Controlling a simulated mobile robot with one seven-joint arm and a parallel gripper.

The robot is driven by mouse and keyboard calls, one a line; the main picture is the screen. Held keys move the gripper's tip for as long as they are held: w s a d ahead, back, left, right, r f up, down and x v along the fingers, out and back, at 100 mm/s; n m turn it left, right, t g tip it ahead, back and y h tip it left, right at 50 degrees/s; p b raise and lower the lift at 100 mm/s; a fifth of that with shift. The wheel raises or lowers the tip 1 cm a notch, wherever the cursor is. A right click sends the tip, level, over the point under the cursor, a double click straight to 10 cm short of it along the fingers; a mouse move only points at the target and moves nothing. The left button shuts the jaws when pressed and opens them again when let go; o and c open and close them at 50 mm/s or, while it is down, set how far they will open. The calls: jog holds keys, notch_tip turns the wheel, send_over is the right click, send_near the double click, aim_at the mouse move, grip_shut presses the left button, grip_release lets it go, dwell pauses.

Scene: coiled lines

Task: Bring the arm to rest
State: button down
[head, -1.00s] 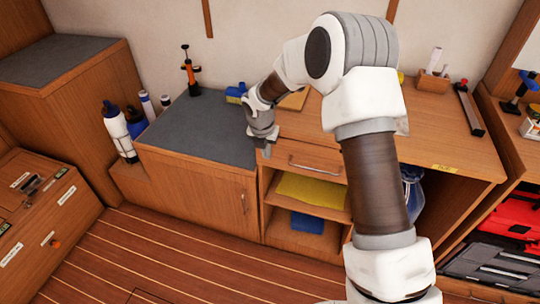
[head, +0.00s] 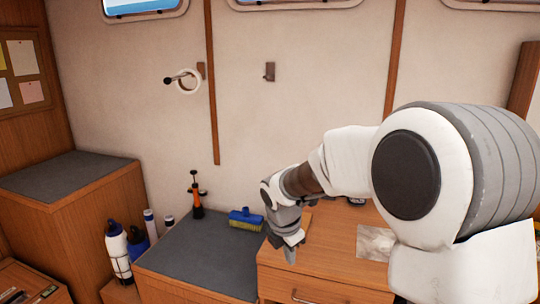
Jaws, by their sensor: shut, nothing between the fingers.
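My gripper (head: 290,254) is at the end of my raised, bent arm in the head view. It points down, over the left end of the wooden counter (head: 325,288), near the edge of the grey-topped cabinet (head: 200,262). Its fingers are shut with nothing held. My large elbow joint fills the right of the view and hides much of the counter.
A blue brush (head: 245,220) and an orange-and-black pump (head: 196,198) stand at the back of the grey top. Bottles (head: 118,250) stand to its left. The wall space above is free.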

jog(key=s+d+r+m+p, duration=0.2)
jog(key=s+d+r+m, duration=0.4)
jog(key=s+r+m, duration=0.5)
jog(key=s+d+r+m+t+p, duration=0.1)
jog(key=s+r+m, duration=0.2)
jog(key=s+m, duration=0.4)
jog(key=s+d+r+m+t+y+p, duration=0.1)
jog(key=s+d+r+m+p, duration=0.1)
jog(key=s+m, duration=0.4)
jog(key=s+r, duration=0.1)
jog(key=s, duration=0.1)
jog(key=shift+s+d+m, duration=0.15)
jog(key=shift+s+m, duration=0.15)
jog(key=shift+m, duration=0.1)
